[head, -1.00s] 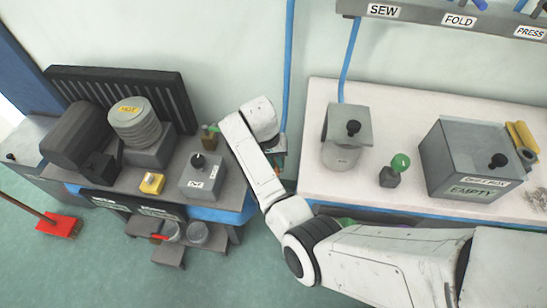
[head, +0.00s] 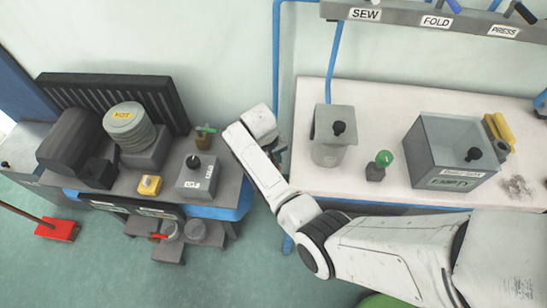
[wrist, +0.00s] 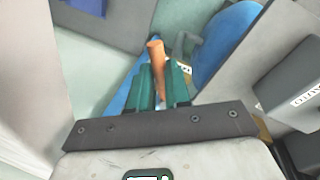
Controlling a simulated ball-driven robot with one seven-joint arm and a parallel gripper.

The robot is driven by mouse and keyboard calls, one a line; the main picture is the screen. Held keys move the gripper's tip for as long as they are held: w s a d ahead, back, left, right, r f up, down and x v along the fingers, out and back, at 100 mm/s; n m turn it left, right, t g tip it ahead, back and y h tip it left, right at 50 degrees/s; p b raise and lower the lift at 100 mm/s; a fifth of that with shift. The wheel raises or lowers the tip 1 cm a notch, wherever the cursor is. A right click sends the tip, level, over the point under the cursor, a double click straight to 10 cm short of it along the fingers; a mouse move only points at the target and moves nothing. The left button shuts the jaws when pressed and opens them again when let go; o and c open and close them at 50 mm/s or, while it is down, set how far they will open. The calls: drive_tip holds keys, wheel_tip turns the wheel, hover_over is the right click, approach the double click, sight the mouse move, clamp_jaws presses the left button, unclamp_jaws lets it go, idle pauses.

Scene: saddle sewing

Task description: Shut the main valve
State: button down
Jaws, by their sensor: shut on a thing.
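In the wrist view, my gripper (wrist: 160,80) has its two teal fingers closed around an orange handle (wrist: 155,52), which sticks out beyond the fingertips. A blue pipe (wrist: 118,100) runs beside the fingers, and a small white label (wrist: 183,67) sits just past the handle; its text is too small to read. I cannot tell for sure that this handle is the main valve's. In the head view, my white arm reaches down into the gap between the two benches, and its wrist hides most of the gripper and the handle.
The right bench (head: 395,110) holds a grey pot (head: 332,150), a green knob (head: 384,158) and an EMPTY box (head: 440,165).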

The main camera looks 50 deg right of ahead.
drive_tip(key=shift+w+r, duration=0.1)
drive_tip(key=c, duration=1.1)
unclamp_jaws()
drive_tip(key=r, duration=0.3)
drive_tip(key=a+r, duration=0.1)
drive_tip(key=r, duration=0.3)
drive_tip(key=a+r, duration=0.1)
drive_tip(key=r, duration=0.2)
drive_tip(key=shift+w+r, duration=0.25)
drive_tip(key=shift+w, duration=0.1)
drive_tip(key=shift+c, duration=0.2)
